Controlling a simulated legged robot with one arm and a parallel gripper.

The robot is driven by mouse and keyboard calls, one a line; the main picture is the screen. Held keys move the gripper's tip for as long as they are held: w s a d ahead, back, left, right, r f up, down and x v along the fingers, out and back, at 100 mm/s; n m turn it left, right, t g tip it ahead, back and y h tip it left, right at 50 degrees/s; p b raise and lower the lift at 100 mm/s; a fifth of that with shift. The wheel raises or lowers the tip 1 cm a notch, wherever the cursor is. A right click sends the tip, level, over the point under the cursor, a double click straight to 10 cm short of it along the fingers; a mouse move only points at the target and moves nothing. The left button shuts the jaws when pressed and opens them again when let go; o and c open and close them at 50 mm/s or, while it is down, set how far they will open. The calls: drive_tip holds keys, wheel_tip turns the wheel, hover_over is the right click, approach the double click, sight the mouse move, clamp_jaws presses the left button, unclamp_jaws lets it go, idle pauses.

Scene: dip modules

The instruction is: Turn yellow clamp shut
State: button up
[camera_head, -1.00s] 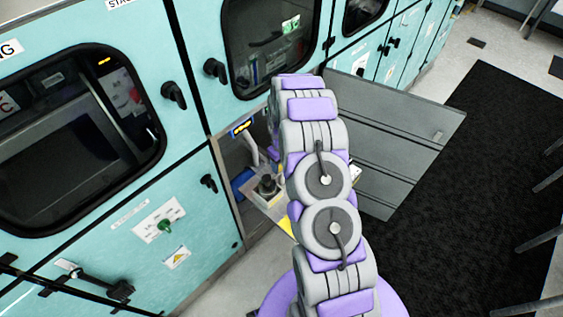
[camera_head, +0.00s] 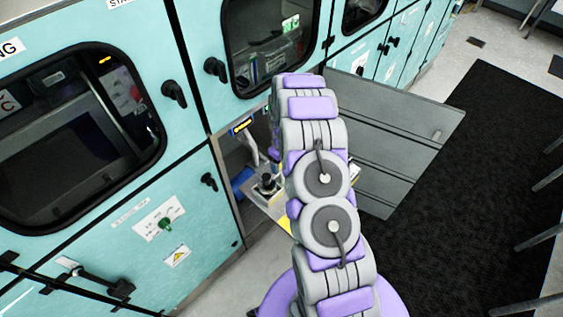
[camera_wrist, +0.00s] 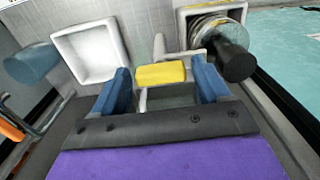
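The yellow clamp (camera_wrist: 161,74) shows in the wrist view as a small yellow block near the middle. My gripper (camera_wrist: 163,84) has two blue fingers set wide apart, one on each side of the yellow block. Narrow gaps seem to show between the block and the fingers, so I see no firm grip. A pale grey bracket lies just behind the clamp. In the head view my arm hides the gripper and the clamp.
A white square cup (camera_wrist: 92,52) is left of the clamp; a ringed fitting with a black cylinder (camera_wrist: 234,60) is at right. In the head view, a grey door (camera_head: 395,130) hangs open beside the teal cabinets (camera_head: 100,225). A dark mat (camera_head: 470,200) is clear.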

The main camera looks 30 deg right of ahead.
drive_tip(key=shift+o, duration=0.7)
drive_tip(key=shift+w, duration=0.1)
drive_tip(key=shift+r, duration=0.25)
wheel_tip(320, 180, up, 17)
drive_tip(key=p, duration=0.1)
drive_tip(key=shift+f+p, duration=0.15)
drive_tip(key=shift+p, duration=0.15)
